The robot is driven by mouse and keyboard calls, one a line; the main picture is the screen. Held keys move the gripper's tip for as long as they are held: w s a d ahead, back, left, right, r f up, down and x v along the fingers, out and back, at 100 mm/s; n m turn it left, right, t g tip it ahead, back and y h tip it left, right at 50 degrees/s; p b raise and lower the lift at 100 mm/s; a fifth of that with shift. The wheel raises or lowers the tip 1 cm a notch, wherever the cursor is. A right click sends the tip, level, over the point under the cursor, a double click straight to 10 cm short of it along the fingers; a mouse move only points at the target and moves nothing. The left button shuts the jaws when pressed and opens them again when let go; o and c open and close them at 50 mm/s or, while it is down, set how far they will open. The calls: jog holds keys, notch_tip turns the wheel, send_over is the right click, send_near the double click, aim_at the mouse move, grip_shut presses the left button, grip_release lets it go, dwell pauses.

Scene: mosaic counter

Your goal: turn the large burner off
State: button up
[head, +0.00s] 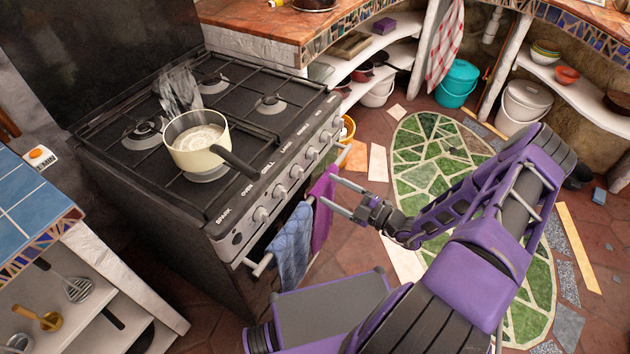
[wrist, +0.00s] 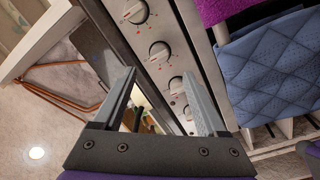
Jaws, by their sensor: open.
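The black stove has a grey front panel (head: 290,170) with a row of round knobs. SPARK, OVEN and GRILL are readable beside knobs at the near end; the labels further along are too small to read surely. A cream saucepan (head: 198,145) with pale contents stands on the front left burner, with steam above it. No flame is visible. My gripper (head: 329,192) is open and empty, in front of the panel near the towels, apart from the knobs. In the wrist view, my gripper (wrist: 157,86) has its fingers spread, with knobs (wrist: 159,52) beyond and between them.
A blue towel (head: 291,245) and a purple towel (head: 323,208) hang on the oven rail below the knobs. A blue-tiled counter (head: 25,200) stands at the left. The floor with a green mosaic (head: 440,160) is open to the right.

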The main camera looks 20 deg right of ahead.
jog(key=v, duration=0.8)
jog(key=shift+s, duration=0.2)
jog(key=shift+d, duration=0.1)
